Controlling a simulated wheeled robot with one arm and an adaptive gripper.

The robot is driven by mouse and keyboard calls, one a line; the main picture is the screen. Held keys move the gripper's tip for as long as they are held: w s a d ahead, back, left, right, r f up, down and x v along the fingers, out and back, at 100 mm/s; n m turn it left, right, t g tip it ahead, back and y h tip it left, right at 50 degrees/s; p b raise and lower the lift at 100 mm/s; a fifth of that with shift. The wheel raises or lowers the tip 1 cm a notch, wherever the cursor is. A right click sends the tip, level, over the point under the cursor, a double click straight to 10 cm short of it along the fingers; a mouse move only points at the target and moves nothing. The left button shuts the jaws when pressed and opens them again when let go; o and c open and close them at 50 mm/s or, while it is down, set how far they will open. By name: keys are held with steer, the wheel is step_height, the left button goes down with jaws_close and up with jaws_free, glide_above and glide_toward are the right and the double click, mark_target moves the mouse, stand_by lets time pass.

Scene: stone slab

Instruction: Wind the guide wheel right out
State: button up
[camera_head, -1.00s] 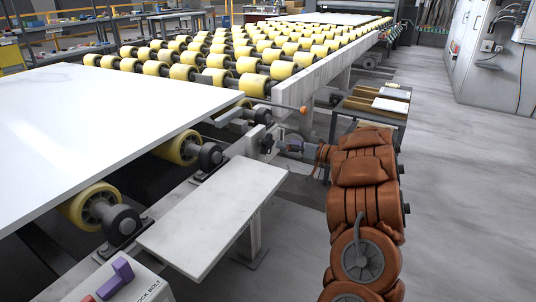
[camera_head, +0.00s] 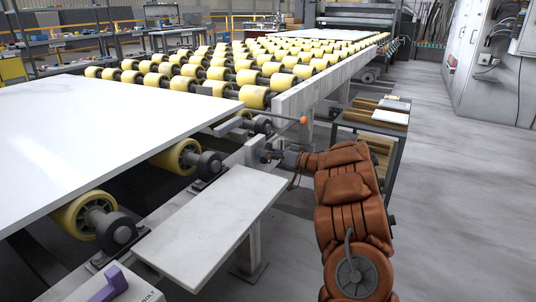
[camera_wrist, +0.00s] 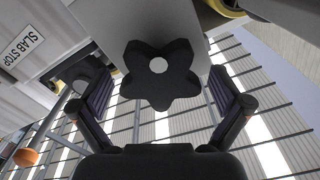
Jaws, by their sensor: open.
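The guide wheel is a black star-shaped knob (camera_wrist: 160,88) with a pale round centre, facing me in the wrist view. My gripper (camera_wrist: 160,76) is open, with one dark finger on each side of the knob and a visible gap at both sides. In the head view, my gripper (camera_head: 277,156) is at the end of the brown-sleeved arm, beside the pale rail bracket. The knob (camera_head: 264,156) is small and dark there, just left of the gripper and partly hard to make out.
An orange-ended lever (camera_head: 303,120) sticks out just above my gripper. A white slab (camera_head: 90,120) lies on yellow rollers at left. A pale shelf plate (camera_head: 215,220) is below the bracket. A trolley (camera_head: 388,118) stands at right. Right-hand floor is clear.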

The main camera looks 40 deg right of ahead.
steer(key=shift+c, duration=0.2)
steer(key=c, duration=1)
steer(key=shift+c, duration=0.2)
